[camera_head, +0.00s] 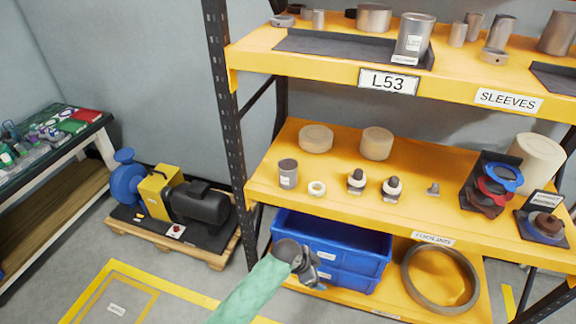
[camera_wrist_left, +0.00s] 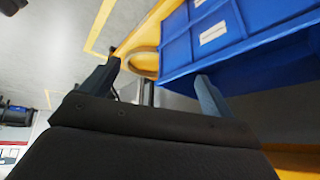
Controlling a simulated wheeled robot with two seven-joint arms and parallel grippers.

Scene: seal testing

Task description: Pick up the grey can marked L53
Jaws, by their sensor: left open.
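The grey can (camera_head: 414,38) stands upright on the top yellow shelf, on a dark mat (camera_head: 330,45) behind the L53 label (camera_head: 388,82). It has a small white label on its side. My left gripper (camera_head: 310,276) is low, in front of the blue bins, well below the can and to its left. Its fingers (camera_wrist_left: 155,85) are apart with nothing between them in the left wrist view. The can is not in the left wrist view. My right gripper is in neither view.
Grey sleeves (camera_head: 497,32) stand right of the can. The middle shelf (camera_head: 330,209) holds several small parts. Blue bins (camera_head: 335,245) and a large ring (camera_head: 440,278) sit below. A rack post (camera_head: 228,100) stands left. A pump (camera_head: 165,190) is on a pallet.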

